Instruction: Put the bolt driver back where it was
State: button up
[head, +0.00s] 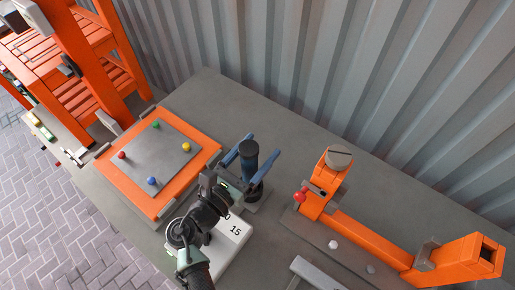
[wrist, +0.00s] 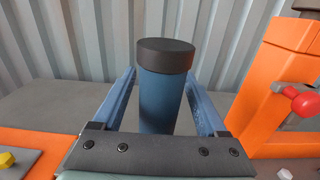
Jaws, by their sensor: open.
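The bolt driver, seemingly the blue cylinder with a black cap (head: 249,160), stands upright at the middle of the grey workbench. A dark base shows at its foot in the head view. It also shows in the centre of the wrist view (wrist: 163,100). My gripper (head: 257,147) is open, with one blue finger on each side of the cylinder. In the wrist view my gripper (wrist: 160,76) shows a gap along the right finger; the left finger is close to the cylinder. The cylinder's lower end is hidden behind my gripper's palm in the wrist view.
An orange tray with a grey plate (head: 160,158) and coloured knobs lies left. A white block marked 15 (head: 234,232) lies under my arm. An orange fixture (head: 370,238) with a red knob (head: 300,195) stands right. A corrugated wall (head: 330,60) rises behind the bench.

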jog(key=b+v, duration=0.1)
jog(key=v, duration=1.1)
